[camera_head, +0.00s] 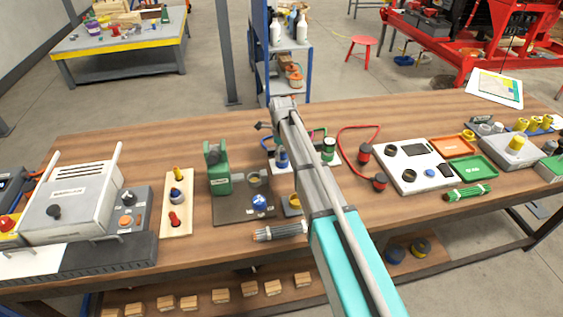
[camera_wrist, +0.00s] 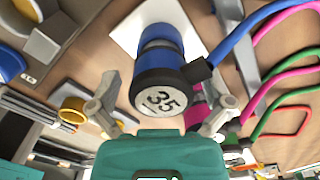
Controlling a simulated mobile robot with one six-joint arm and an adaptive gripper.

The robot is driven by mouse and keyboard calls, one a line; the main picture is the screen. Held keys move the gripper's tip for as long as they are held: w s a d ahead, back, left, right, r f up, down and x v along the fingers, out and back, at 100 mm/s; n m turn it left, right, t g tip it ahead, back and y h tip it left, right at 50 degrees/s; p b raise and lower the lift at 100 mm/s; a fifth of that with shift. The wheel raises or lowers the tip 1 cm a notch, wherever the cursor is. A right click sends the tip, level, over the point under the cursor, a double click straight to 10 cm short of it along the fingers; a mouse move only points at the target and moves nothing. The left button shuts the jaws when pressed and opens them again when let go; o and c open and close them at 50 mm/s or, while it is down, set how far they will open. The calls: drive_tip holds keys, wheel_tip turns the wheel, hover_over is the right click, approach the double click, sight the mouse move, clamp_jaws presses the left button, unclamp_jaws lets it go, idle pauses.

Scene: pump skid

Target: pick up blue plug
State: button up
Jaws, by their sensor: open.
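The blue plug (camera_wrist: 162,62) is a short blue cylinder with a black collar. In the head view the blue plug (camera_head: 281,158) is just left of my arm, which hides part of the white plate.
A green plug (camera_head: 328,149) stands right of my arm, and red plugs (camera_head: 364,153) with a red cable lie further right. A green press (camera_head: 217,168) on a dark board is to the left. Pink and green cables (camera_wrist: 285,75) run close beside my right finger.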

drive_tip(key=shift+f, duration=0.15)
idle(0.5)
drive_tip(key=c, duration=1.3)
wheel_tip(320, 180, up, 2)
drive_tip(key=shift+r+p, duration=0.2)
drive_tip(key=shift+p, duration=1)
drive_tip(key=shift+s+d+r+p, duration=0.8)
drive_tip(key=shift+s+r+p, duration=1)
drive_tip(key=shift+s, duration=0.4)
drive_tip(key=shift+s+d+r+p, duration=0.8)
drive_tip(key=shift+s+r+p, duration=0.95)
drive_tip(key=shift+s, duration=0.45)
drive_tip(key=shift+s+d+r+p, duration=0.8)
drive_tip(key=shift+s+r+p, duration=1)
drive_tip(key=shift+s, duration=0.4)
drive_tip(key=shift+w+d, duration=0.1)
